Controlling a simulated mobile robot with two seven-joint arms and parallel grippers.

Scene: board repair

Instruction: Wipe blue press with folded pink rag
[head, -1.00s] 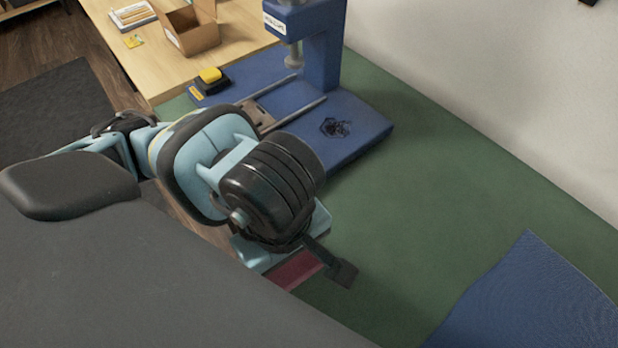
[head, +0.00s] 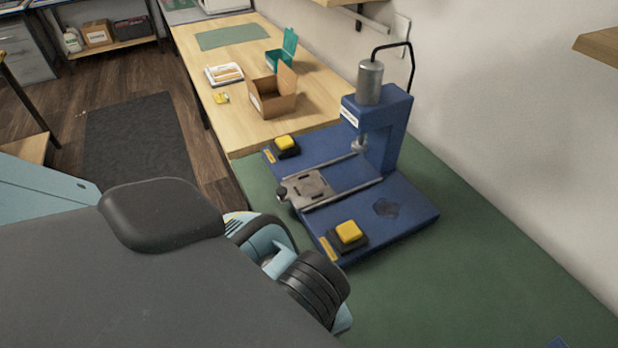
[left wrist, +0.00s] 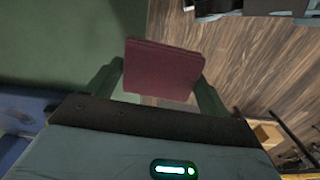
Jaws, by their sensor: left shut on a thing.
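The blue press (head: 397,130) stands on a green mat in the head view. Its flat base (head: 400,222) carries two yellow buttons, a metal slide plate and a dark smudge (head: 388,208) right of the front button. My left gripper (left wrist: 160,78) is shut on the folded pink rag (left wrist: 165,66), which sits between its fingers in the left wrist view. In the head view, my left arm is in front of and left of the press, apart from it; the fingers and rag are hidden there. My right gripper is not in view.
A wall bounds the right.

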